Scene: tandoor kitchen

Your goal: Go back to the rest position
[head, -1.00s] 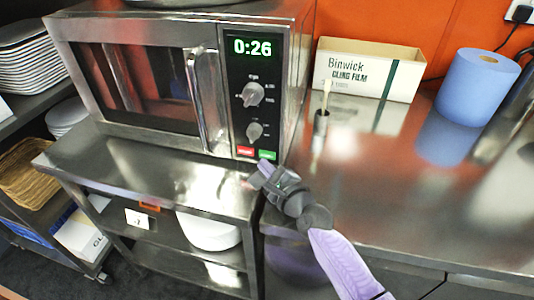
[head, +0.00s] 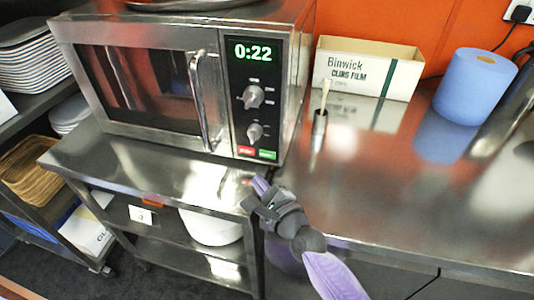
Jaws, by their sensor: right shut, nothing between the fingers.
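My right gripper (head: 253,196) is shut and empty. It is in front of the microwave (head: 150,85), below its control panel, near the front edge where the low steel stand (head: 130,165) meets the counter. It appears apart from the microwave. The microwave door is shut, and its green display (head: 253,50) reads 0:22. Two knobs, a red button (head: 246,151) and a green button (head: 267,154) sit below the display. My left gripper is not in view.
A cling film box (head: 368,70), a blue paper roll (head: 474,88) and a small steel pot with a brush (head: 319,128) stand on the steel counter (head: 400,190). The counter's front middle is clear. Stacked plates (head: 30,65) and a basket (head: 30,170) are on the left shelves.

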